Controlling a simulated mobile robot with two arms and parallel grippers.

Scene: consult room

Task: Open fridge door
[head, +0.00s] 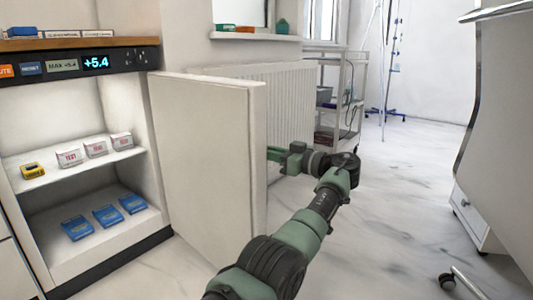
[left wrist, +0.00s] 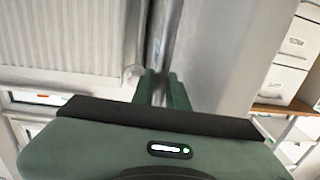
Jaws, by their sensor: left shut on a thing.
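The fridge door (head: 205,155) stands wide open, its inner white face toward me, and the lit fridge inside (head: 80,185) is exposed. My left gripper (head: 276,154) reaches in from the right at the door's outer side, just past its free edge; its fingertips are partly hidden behind the door. In the left wrist view, the gripper's green fingers (left wrist: 161,90) are closed around a vertical metal handle bar (left wrist: 165,35) beside the door's outer face (left wrist: 210,50). The right gripper is not in view.
Inside the fridge are a yellow box (head: 33,170), white boxes (head: 95,148) and blue packs (head: 107,214). A radiator (head: 285,95) is on the wall behind the door. A wheeled shelf cart (head: 335,95) stands beyond.

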